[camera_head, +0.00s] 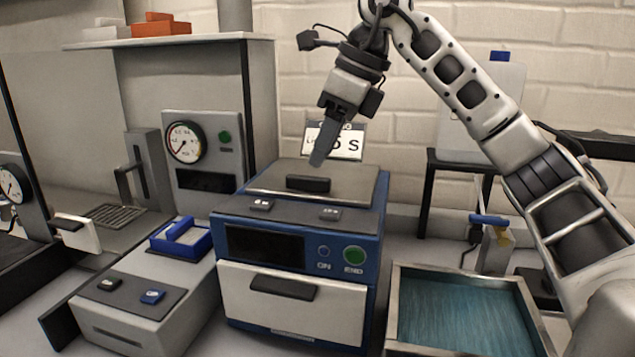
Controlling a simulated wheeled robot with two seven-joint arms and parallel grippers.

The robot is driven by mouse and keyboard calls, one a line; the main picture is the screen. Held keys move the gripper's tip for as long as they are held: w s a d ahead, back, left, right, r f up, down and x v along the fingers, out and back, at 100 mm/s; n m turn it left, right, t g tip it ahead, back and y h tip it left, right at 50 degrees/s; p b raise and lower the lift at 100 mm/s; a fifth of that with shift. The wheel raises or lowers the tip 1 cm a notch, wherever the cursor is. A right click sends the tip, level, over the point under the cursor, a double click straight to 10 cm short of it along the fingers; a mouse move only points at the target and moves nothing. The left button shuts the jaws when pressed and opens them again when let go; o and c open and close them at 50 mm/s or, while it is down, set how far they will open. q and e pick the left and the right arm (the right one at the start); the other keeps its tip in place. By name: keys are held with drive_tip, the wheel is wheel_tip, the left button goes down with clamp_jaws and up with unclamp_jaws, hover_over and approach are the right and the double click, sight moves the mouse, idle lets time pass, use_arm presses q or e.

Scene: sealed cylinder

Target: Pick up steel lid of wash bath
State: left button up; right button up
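A flat grey steel lid (351,183) with a black bar handle (308,184) lies on top of a blue and white box-shaped machine (372,225). I take this machine for the wash bath, though I cannot read a label naming it. My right gripper (320,160) hangs above the lid, with its grey fingers pointing down, close over the black handle. I see a gap between the fingertip and the handle, so they look apart. The fingers overlap from this side, so their opening is unclear. My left gripper is not in view.
An open metal tray (393,310) with blue liquid stands at the lower right. A small sign (345,143) stands behind the lid. A gauge unit (205,150) and a grey box with a blue holder (182,240) stand left. A shelf (170,40) runs above left.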

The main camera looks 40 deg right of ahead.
sight(309, 177)
drive_tip(key=shift+w+p+x, duration=0.15)
drive_tip(key=shift+x, duration=1.2)
drive_tip(key=shift+w+p+x, duration=0.1)
drive_tip(key=shift+p+x, duration=0.05)
drive_tip(key=shift+x, duration=1.2)
drive_tip(key=shift+w+d+r, duration=0.1)
drive_tip(key=shift+d+r, duration=0.05)
drive_tip(key=shift+d, duration=0.05)
clamp_jaws()
